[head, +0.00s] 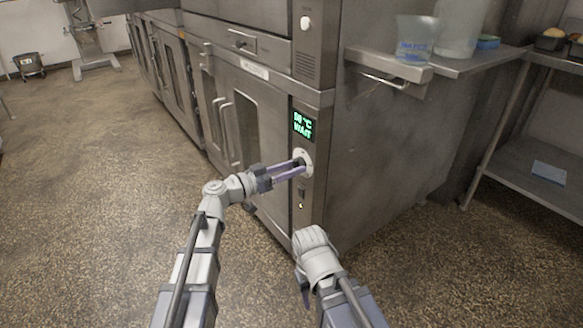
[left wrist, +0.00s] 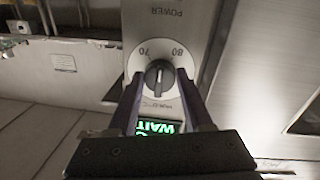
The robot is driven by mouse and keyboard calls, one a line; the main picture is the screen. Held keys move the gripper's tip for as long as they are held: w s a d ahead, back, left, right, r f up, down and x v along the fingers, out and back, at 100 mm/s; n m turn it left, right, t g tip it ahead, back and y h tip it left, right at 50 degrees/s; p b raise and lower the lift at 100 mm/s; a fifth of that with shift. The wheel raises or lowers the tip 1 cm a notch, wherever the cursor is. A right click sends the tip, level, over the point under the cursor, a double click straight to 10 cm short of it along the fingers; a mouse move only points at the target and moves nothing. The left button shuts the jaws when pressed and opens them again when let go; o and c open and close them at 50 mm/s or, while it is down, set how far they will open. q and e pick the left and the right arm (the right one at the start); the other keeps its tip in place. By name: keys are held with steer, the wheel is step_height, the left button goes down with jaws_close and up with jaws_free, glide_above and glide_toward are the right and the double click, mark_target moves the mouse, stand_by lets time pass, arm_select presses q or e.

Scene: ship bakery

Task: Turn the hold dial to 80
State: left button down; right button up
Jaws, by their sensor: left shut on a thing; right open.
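The hold dial shows in the left wrist view as a dark round knob (left wrist: 158,76) on a pale scale plate with 70 at left and 80 at right. A bar crosses the knob, roughly upright in this view; its exact setting is hard to read. My left gripper (left wrist: 160,88) is shut on the knob, one finger on each side. In the head view my left gripper (head: 298,168) reaches the pale dial plate (head: 306,158) on the oven's front panel. The green display (head: 303,125) above it reads WAIT under a blurred temperature. My right gripper (head: 304,291) hangs low, open, apart from the oven.
The steel oven (head: 255,145) has upright door handles (head: 228,135) left of the dial. A small switch with a light (head: 300,205) sits below the dial. A side shelf (head: 400,68) holds a clear jug (head: 416,38). A rack (head: 535,170) stands at right.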

arm_select(q)
steer(key=m, duration=0.5)
steer(key=shift+p, duration=0.35)
steer(key=shift+m, duration=0.4)
steer(key=shift+c, duration=1.6)
jaws_free()
steer(key=shift+w, duration=0.1)
steer(key=shift+a, duration=0.1)
steer(key=v, duration=0.7)
steer(key=shift+s+a, duration=0.25)
steer(key=shift+s, duration=0.05)
steer(key=shift+r, duration=0.1)
